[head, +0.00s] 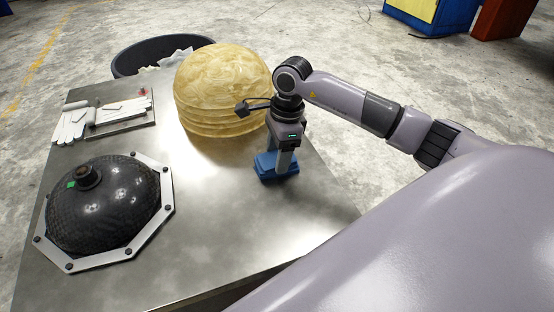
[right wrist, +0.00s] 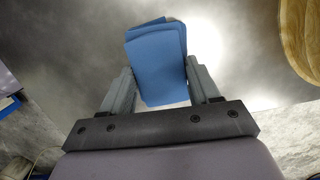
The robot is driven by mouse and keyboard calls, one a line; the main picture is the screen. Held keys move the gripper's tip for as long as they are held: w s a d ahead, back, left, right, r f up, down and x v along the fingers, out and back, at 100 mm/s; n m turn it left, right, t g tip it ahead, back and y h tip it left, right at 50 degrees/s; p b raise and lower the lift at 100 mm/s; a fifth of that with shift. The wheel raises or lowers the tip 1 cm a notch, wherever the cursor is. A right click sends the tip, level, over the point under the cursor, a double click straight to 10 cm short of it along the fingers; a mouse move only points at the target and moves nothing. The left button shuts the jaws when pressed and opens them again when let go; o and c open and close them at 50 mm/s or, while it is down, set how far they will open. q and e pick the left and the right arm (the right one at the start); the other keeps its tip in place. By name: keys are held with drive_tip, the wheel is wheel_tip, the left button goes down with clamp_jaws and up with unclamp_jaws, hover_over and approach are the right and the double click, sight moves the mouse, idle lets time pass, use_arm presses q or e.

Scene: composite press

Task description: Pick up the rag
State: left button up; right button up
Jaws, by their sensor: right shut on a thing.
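The rag is a folded blue cloth (head: 276,166) on the metal table, right of the yellow dome. My right gripper (head: 284,163) points straight down at it, and its lower end hides part of the cloth. In the right wrist view the blue rag (right wrist: 157,62) sits between the two grey fingers of my right gripper (right wrist: 157,88). The fingers are shut on it. I cannot tell whether the rag is still touching the table. My left gripper is not in view.
A translucent yellow dome (head: 222,85) stands close left of my right gripper. A black dome in an octagonal frame (head: 150,226) lies at the table's near left. Gloves (head: 70,125) and a small tray (head: 125,125) are at the far left. A dark bin (head: 130,60) stands behind.

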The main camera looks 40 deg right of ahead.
drive_tip(key=shift+r, duration=0.15)
wheel_tip(320, 180, up, 20)
drive_tip(key=p, duration=0.2)
idle(0.3)
